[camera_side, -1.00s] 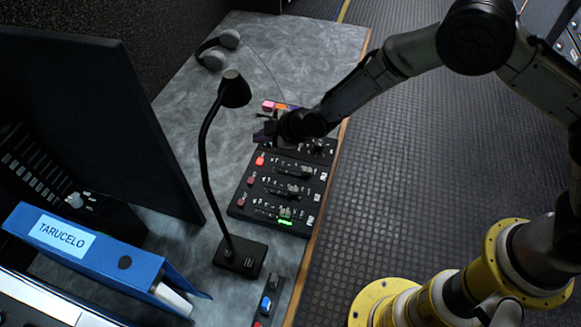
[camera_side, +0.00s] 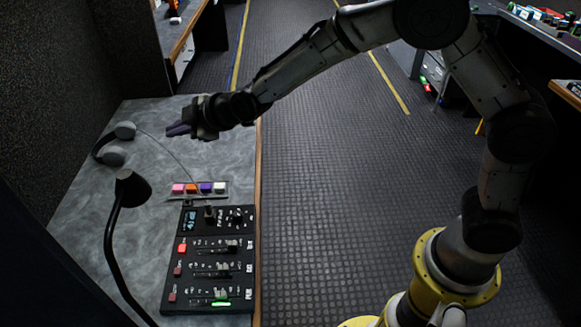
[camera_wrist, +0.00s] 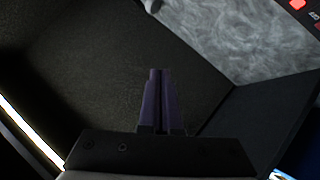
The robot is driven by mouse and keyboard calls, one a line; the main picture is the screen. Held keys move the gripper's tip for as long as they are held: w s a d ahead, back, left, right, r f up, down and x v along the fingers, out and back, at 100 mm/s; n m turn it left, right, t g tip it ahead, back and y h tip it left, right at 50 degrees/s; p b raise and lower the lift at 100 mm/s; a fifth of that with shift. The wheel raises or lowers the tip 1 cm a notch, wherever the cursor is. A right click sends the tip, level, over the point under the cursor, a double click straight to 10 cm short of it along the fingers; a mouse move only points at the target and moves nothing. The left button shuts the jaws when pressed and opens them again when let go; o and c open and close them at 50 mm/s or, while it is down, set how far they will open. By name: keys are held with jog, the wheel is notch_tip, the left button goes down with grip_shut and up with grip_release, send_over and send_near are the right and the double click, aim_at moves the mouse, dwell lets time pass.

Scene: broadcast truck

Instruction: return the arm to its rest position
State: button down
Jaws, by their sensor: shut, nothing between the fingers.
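My gripper (camera_side: 178,130) is shut and empty, with its purple fingers pointing left above the grey desk in the side view. In the wrist view my gripper (camera_wrist: 158,75) shows its two fingers pressed together, facing a dark wall (camera_wrist: 110,60). My arm stretches from the yellow base at the lower right, over the aisle floor, to the desk. The gripper is up in the air, apart from the things on the desk.
On the grey desk (camera_side: 90,210) are a black control panel (camera_side: 212,260), a strip of coloured buttons (camera_side: 205,188), headphones (camera_side: 112,150) and a black gooseneck lamp or microphone (camera_side: 112,235). The ribbed aisle floor (camera_side: 330,220) is clear.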

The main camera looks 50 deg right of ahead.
jog(key=s+d+r+m+h, duration=0.2)
jog(key=s+d+r+m, duration=0.2)
jog(key=s+d+r, duration=1.2)
jog(key=s+d+f+m+g+h, duration=0.1)
jog(key=s+d+m, duration=0.3)
jog(key=s, duration=0.9)
jog(key=s+d+f+m+g+h, duration=0.1)
jog(key=s+f+m+g, duration=0.3)
jog(key=s+f, duration=0.5)
jog(key=s, duration=0.3)
jog(key=shift+f+g, duration=0.25)
jog(key=shift+g, duration=0.15)
